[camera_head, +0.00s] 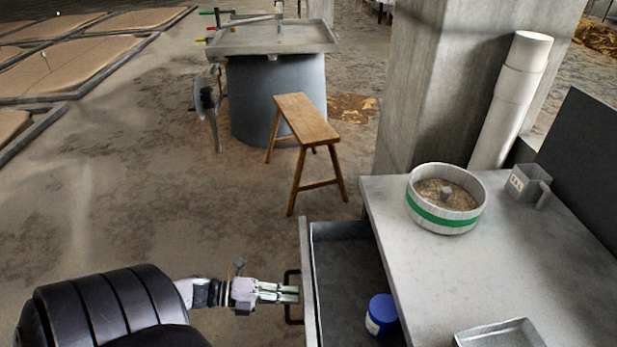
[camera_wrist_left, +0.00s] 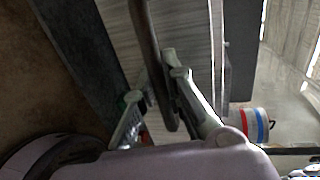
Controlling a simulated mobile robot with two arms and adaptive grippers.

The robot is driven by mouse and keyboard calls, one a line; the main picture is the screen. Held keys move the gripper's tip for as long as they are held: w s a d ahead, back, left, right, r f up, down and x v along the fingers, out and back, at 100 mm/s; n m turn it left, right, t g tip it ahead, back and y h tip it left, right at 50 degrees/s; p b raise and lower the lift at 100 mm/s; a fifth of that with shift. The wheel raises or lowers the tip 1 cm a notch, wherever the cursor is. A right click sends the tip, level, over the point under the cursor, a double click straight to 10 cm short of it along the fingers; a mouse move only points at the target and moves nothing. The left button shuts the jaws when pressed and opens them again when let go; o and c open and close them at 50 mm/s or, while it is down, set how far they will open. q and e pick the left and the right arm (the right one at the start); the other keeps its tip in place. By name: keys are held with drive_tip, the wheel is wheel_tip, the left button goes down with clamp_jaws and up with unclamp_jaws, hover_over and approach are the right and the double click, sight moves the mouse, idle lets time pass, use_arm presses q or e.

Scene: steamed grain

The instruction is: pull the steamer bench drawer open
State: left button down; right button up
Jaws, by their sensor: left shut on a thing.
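The steamer bench (camera_head: 480,262) is a pale grey table at the right of the head view. Its drawer (camera_head: 340,262) stands out from the bench's left side, and its inside shows. A dark handle (camera_head: 291,312) is on the drawer's front panel. My left gripper (camera_head: 295,293) is at this handle, shut on it. In the left wrist view the fingers (camera_wrist_left: 160,92) are on both sides of the dark handle bar (camera_wrist_left: 152,60). A blue-lidded tub (camera_head: 382,316) is inside the drawer. My right gripper is in neither view.
A round pan with a green band (camera_head: 445,200), a metal square cup (camera_head: 528,186) and a shallow tray (camera_head: 500,335) are on the bench top. A wooden stool (camera_head: 305,120) stands beyond the drawer. The floor left of the drawer is clear.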

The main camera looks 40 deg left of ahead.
use_arm(q)
drive_tip(key=shift+v, duration=0.9)
drive_tip(key=shift+f, duration=0.25)
drive_tip(key=c, duration=1.7)
unclamp_jaws()
drive_tip(key=shift+o, duration=0.2)
drive_tip(key=v, duration=1.2)
